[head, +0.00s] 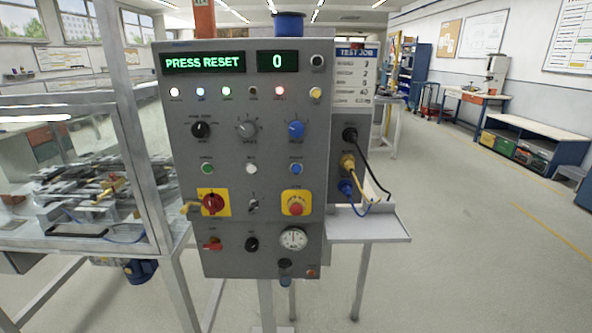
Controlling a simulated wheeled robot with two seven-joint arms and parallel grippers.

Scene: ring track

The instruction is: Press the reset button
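A grey control panel (265,130) stands upright in front of me. Its green display (204,63) reads PRESS RESET, and a second display (277,61) reads 0. A row of push buttons crosses its middle: a green one (208,169), a white one (252,169) and a blue one (296,169). Their labels are too small to read, so I cannot tell for sure which is reset. A red mushroom button on a yellow plate (297,204) sits lower right. Neither of my grippers is in view.
A red rotary switch (212,204), knobs and a gauge (293,238) share the panel. Cables (372,158) plug into its right side above a small shelf (370,224). A glazed machine enclosure (75,180) stands close on the left. The floor to the right is open.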

